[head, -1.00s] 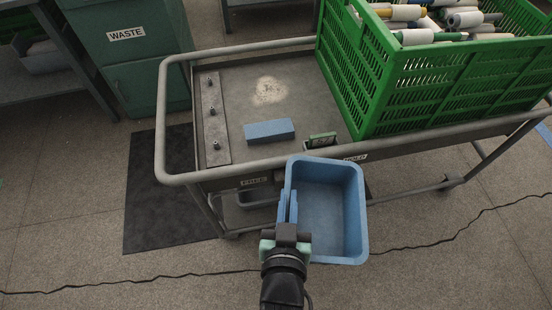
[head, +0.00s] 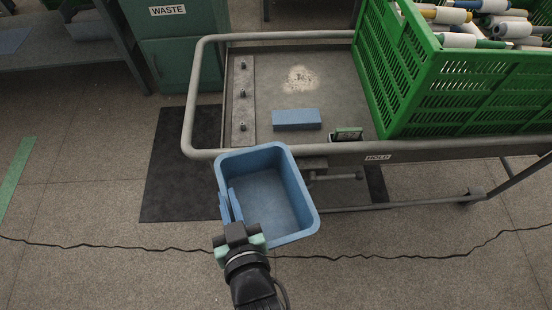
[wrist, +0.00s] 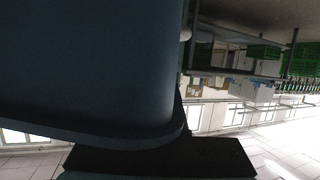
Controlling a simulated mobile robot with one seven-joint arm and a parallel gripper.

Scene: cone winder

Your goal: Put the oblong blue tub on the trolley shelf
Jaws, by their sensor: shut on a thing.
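The oblong blue tub (head: 267,190) is empty, and my gripper (head: 231,212) is shut on its left wall. The tub is held in the air in front of the trolley, its far rim overlapping the trolley's front rail in the head view. The tub's dark outer side (wrist: 90,60) fills the left of the wrist view. The trolley's top shelf (head: 335,85) lies beyond the tub. A lower part of the trolley shows under it, mostly hidden.
A green crate (head: 440,90) full of yarn cones takes the shelf's right side. A waste cabinet (head: 180,50) stands behind.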

